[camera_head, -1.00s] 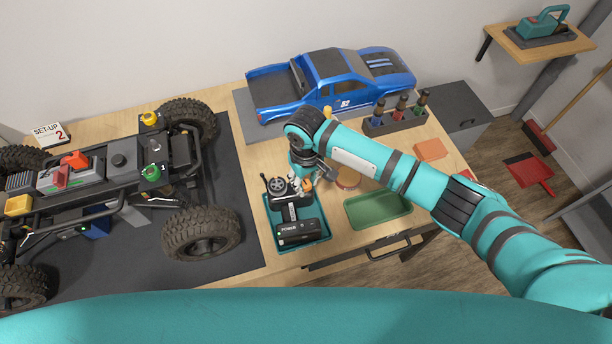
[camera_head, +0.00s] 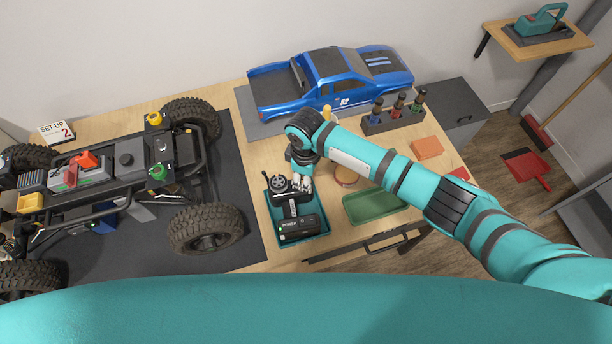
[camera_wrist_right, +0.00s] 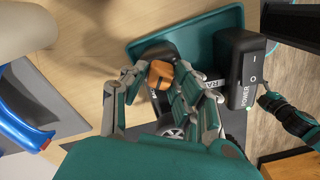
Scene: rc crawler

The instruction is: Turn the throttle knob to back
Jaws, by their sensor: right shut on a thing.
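The radio transmitter (camera_head: 280,200) lies in a teal tray (camera_head: 325,233), with a wheel on it and a black POWER box (camera_head: 297,228) at its near end. In the right wrist view the POWER box (camera_wrist_right: 243,72) is at the right. The orange throttle knob (camera_wrist_right: 161,73) sits between the fingertips of my right gripper (camera_wrist_right: 158,80), which is shut on it. In the head view my right gripper (camera_head: 301,184) is over the transmitter's right side and hides the knob. The knob's markings are mostly covered by the fingers.
The crawler chassis (camera_head: 130,160) stands on a dark mat at the left. A blue truck body (camera_head: 330,85) is behind. A green tray (camera_head: 375,206), an orange block (camera_head: 427,148) and a driver rack (camera_head: 393,122) are to the right. A round container (camera_head: 347,175) is close to my gripper.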

